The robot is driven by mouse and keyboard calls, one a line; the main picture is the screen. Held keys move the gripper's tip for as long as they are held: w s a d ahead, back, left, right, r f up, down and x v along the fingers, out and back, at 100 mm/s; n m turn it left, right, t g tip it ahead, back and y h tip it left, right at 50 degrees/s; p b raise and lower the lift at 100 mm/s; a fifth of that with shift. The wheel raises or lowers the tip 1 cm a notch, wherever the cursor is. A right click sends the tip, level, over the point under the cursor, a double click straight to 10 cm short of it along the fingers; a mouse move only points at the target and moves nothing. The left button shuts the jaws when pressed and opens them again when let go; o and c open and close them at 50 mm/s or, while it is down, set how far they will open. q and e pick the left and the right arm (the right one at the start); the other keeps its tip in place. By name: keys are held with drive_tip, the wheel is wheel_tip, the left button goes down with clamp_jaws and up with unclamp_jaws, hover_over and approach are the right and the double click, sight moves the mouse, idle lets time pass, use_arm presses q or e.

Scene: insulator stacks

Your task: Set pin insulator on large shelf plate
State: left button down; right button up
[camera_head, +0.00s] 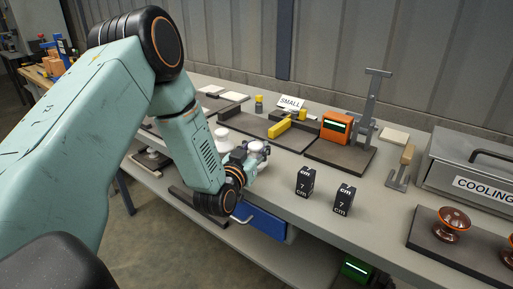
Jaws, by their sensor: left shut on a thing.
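My left gripper (252,160) is at the bench's front edge, in the middle of the view. It is shut on a small white pin insulator (256,147), of which only the top shows above the fingers. Another white piece (222,134) stands just left of the gripper, partly hidden by my arm. I cannot tell which plate is the large shelf plate; no label for it shows. A dark plate (190,199) on the lower shelf is partly covered by my left arm. My right gripper is not in view.
A "SMALL" sign (291,103) stands behind a dark fixture with yellow bars (280,128). An orange device (336,127), two black 7 cm cubes (305,182) (344,198), a COOLING box (470,165) and brown insulators (452,223) stand to the right. A blue drawer (262,222) hangs under the bench.

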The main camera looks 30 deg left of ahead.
use_arm(q)
drive_tip(key=c, duration=0.8)
unclamp_jaws()
drive_tip(key=shift+f, duration=0.2)
drive_tip(key=shift+c, duration=0.2)
drive_tip(key=shift+o, duration=0.4)
